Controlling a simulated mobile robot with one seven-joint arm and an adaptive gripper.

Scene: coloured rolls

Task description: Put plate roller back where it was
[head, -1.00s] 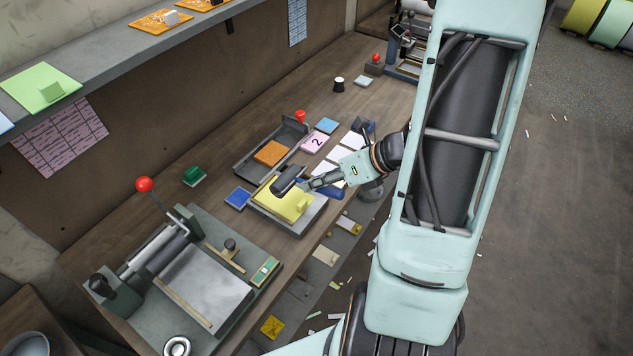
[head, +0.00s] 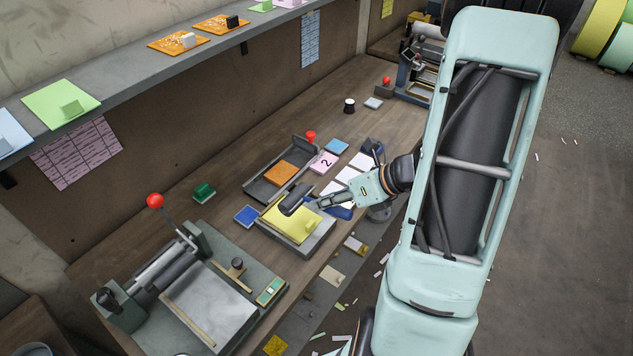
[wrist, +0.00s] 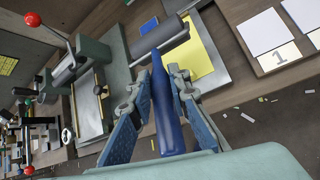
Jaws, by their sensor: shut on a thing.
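The plate roller has a dark grey cylinder (head: 297,199) and a blue handle (wrist: 167,110). My gripper (head: 318,205) is shut on the blue handle; in the wrist view its two fingers (wrist: 168,80) stand on either side of it. I cannot tell whether the cylinder touches the sheet. In the wrist view the cylinder (wrist: 162,50) is beyond the fingers, with the yellow sheet (wrist: 198,58) beside it.
A press with a red-knobbed lever (head: 155,201) stands at the left. A grey tray with an orange block (head: 279,174) is behind the plate. A blue pad (head: 246,215), a green stamp (head: 203,192) and white numbered cards (head: 347,174) are nearby. A shelf (head: 120,85) overhangs the back.

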